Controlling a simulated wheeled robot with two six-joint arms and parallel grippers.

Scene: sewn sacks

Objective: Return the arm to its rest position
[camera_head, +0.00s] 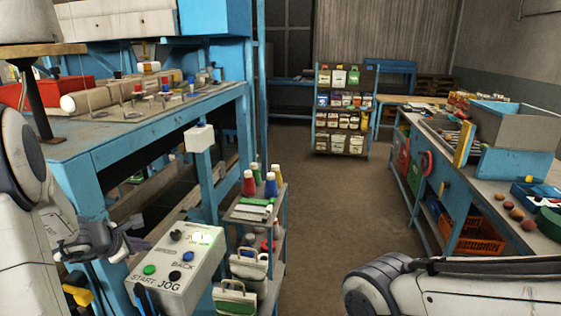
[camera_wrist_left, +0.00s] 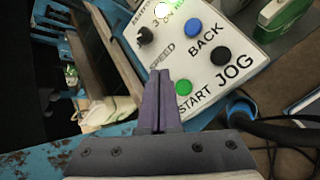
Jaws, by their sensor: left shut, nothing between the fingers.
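My left gripper (camera_head: 135,236) is in the lower left of the head view, beside the upper left edge of a white control box (camera_head: 178,278). In the left wrist view its two fingers (camera_wrist_left: 159,78) are closed together with nothing between them. They point up across the box's lower left part (camera_wrist_left: 178,55), close to the green START button (camera_wrist_left: 183,87). I cannot tell whether they touch the box. The box also carries a blue button (camera_wrist_left: 193,28), black knobs and a lit lamp (camera_head: 201,238). My right arm shows at the lower right of the head view; its gripper is out of view.
A blue workbench (camera_head: 150,125) stands at the left, behind the gripper. A small rack (camera_head: 245,215) with thread cones and sacks stands right of the box. A blue bench (camera_head: 455,195) with trays runs along the right. The middle floor (camera_head: 325,215) is clear.

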